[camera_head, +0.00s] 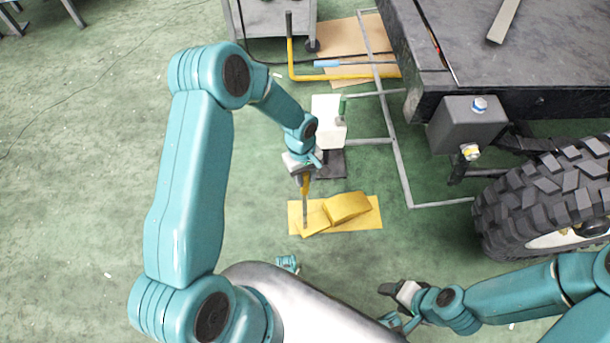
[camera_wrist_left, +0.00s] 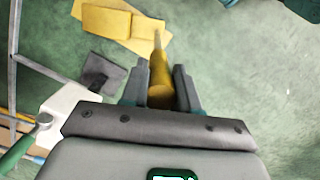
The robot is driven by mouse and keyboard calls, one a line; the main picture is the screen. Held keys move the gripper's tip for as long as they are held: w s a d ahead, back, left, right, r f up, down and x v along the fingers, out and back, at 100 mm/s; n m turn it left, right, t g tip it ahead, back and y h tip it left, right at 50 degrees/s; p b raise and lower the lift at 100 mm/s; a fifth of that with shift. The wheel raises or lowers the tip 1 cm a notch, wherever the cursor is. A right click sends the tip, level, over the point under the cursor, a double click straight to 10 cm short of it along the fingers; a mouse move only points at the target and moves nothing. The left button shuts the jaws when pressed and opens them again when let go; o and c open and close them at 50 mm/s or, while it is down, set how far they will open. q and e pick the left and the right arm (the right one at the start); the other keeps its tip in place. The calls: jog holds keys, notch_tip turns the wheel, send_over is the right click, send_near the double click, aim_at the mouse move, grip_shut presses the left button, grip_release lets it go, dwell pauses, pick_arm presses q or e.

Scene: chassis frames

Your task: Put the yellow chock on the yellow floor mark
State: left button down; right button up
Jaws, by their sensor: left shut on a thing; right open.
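The yellow chock (camera_head: 347,206) is a wedge with a sloped left part. It rests on the flat yellow floor mark (camera_head: 369,222), turned at an angle to it. In the left wrist view the chock (camera_wrist_left: 106,21) and part of the mark (camera_wrist_left: 136,44) are near the top edge. My left gripper (camera_head: 304,178) is shut on a tool with a yellow handle (camera_wrist_left: 160,82) and thin grey shaft, pointing down over the chock's left part. I cannot tell whether its tip touches. My right gripper (camera_head: 398,291) is open and empty, below right of the mark.
A white container (camera_head: 327,119) and a dark flat piece (camera_head: 331,164) are behind the mark. Grey floor rails (camera_head: 397,160) run beside a vehicle with a big black tyre (camera_head: 548,196) at right. A yellow bar (camera_head: 345,77) lies farther back. Green floor at left is clear.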

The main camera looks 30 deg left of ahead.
pick_arm(q)
jog(key=shift+w+f, duration=0.1)
jog(key=shift+f, duration=0.05)
jog(key=c, duration=0.8)
grip_release()
jog(key=shift+c, duration=0.2)
jog(key=shift+r, duration=0.25)
notch_tip(320, 180, up, 11)
jog(key=a+p, duration=0.1)
jog(key=p, duration=0.2)
jog(key=s+d+f+m+h, duration=0.1)
jog(key=s+d+f+m, duration=0.3)
jog(key=s, duration=0.4)
jog(key=s+d+f+m+t+h, duration=0.1)
jog(key=s+d+f+m, duration=0.4)
jog(key=s+d, duration=0.3)
jog(key=shift+s+f, duration=0.55)
jog(key=shift+f, duration=0.05)
